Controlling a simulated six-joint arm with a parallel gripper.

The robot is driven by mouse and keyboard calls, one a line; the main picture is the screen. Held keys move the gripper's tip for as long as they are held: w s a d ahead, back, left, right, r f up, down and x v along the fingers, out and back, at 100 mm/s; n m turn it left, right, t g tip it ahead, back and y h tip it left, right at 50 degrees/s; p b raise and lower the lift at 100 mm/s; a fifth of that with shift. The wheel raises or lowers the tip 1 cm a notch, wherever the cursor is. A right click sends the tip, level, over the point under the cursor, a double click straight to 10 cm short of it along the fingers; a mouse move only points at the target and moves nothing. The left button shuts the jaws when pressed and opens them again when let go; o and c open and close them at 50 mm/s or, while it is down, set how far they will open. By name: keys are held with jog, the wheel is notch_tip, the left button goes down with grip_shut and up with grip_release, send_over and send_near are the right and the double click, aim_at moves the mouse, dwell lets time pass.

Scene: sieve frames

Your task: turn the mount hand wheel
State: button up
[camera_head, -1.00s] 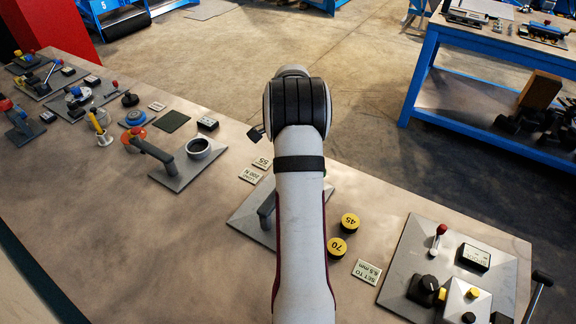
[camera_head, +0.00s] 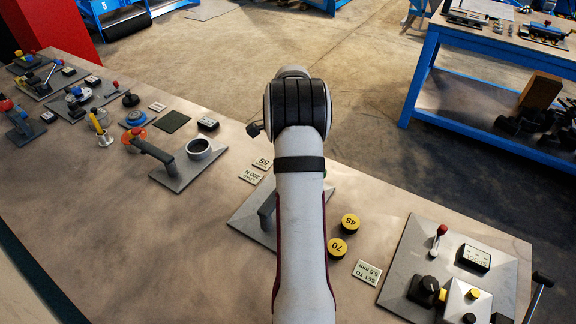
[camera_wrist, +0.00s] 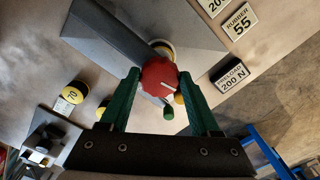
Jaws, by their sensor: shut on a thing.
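The red hand wheel (camera_wrist: 158,74), with a white mark on its face, shows in the middle of the wrist view. My gripper (camera_wrist: 160,80) has its two green fingers on either side of the wheel and is shut on it. A grey arm (camera_wrist: 115,35) of the mount runs over a grey base plate (camera_wrist: 190,28) behind the wheel. In the head view the mount's plate (camera_head: 246,222) is partly visible, while my arm hides the wheel and my gripper. A small green-tipped part (camera_wrist: 168,113) shows between the fingers.
A control panel (camera_head: 400,262) stands farther right.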

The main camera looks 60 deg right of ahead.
jog(key=o, duration=1.4)
jog(key=shift+r, duration=0.1)
notch_tip(320, 180, up, 16)
jog(key=shift+f, duration=0.15)
jog(key=shift+a, duration=0.1)
